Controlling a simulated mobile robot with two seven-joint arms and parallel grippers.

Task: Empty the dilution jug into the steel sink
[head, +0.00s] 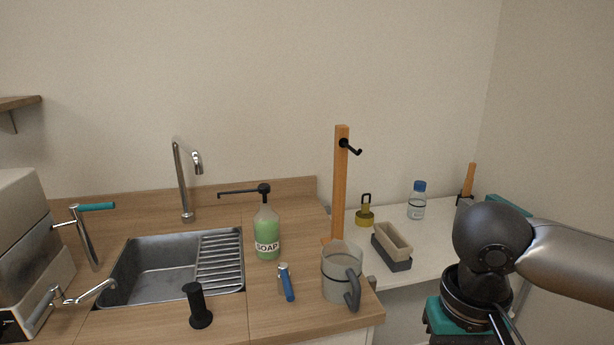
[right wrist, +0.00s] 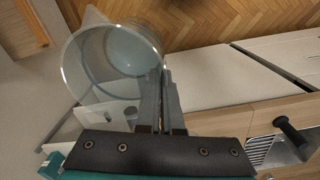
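A clear jug (right wrist: 85,75) fills the upper left of the right wrist view, its mouth towards the camera and a pale bluish disc inside. My right gripper (right wrist: 163,80) has its two fingers close together at the jug's side, apparently shut on its handle, which they mostly hide. In the head view, my right wrist (head: 478,300) is at the lower right and its fingers are out of frame. A grey translucent jug (head: 337,275) with a dark handle stands upright on the counter's right end. The steel sink (head: 160,275) is at the left. My left gripper is not in view.
A soap bottle (head: 266,235), a black plunger-like item (head: 199,308) and a blue-grey item (head: 286,283) stand on the counter near the sink. A faucet (head: 182,185) rises behind it. A wooden post (head: 340,185) with a hook stands behind the counter jug.

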